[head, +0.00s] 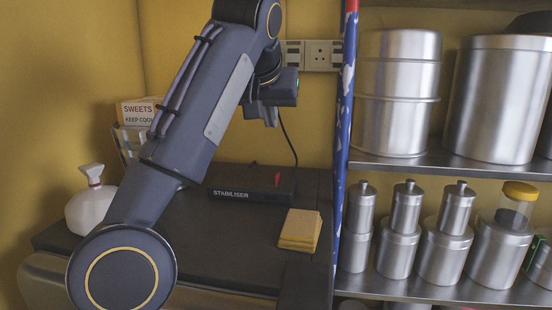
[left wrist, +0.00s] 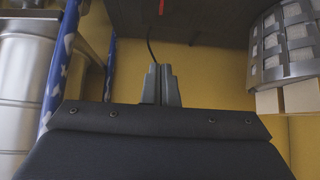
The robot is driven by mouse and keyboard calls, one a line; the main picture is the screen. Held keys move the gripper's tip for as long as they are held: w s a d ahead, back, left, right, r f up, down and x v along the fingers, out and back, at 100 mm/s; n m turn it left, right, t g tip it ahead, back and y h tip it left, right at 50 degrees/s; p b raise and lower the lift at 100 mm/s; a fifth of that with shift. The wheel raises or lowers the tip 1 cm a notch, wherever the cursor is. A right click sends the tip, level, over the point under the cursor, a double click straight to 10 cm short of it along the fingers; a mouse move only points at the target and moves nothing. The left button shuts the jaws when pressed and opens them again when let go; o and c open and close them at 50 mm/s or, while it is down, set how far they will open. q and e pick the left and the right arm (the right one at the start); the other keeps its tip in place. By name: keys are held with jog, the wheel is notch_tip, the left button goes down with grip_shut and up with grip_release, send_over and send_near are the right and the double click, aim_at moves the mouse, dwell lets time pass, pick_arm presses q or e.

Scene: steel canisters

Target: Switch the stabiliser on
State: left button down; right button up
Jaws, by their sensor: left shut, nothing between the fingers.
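The stabiliser (head: 240,190) is a low black box with its white name on the front, standing on the dark counter. Its red switch (head: 277,180) stands up near the right end; I cannot tell its setting. The switch also shows at the top edge of the left wrist view (left wrist: 162,6), where the picture looks upside down. My left gripper (head: 271,122) hangs above and behind the switch, near the wall, apart from it. Its fingers (left wrist: 160,70) are together with nothing between them. My right gripper is in neither view.
A wall socket (head: 318,55) and a black cable (head: 290,142) are behind the gripper. A blue pole (head: 345,120) and shelves of steel canisters (head: 395,95) stand at right. Yellow sponges (head: 300,230) lie on the counter (head: 225,250); a white bottle (head: 90,208) stands at left.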

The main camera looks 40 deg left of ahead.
pick_arm(q)
jog(key=shift+s+d+r+g, duration=0.1)
jog(key=shift+s+d+g, duration=0.05)
jog(key=shift+d+g, duration=0.25)
jog(key=shift+a, duration=0.15)
send_over(279, 174)
jog(key=s+d, duration=0.1)
jog(key=s, duration=0.1)
notch_tip(279, 174, down, 10)
jog(key=shift+s+r, duration=0.1)
jog(key=shift+r, duration=0.05)
jog(key=shift+s+d+f, duration=0.15)
jog(key=shift+s+f, duration=0.05)
jog(key=shift+f, duration=0.9)
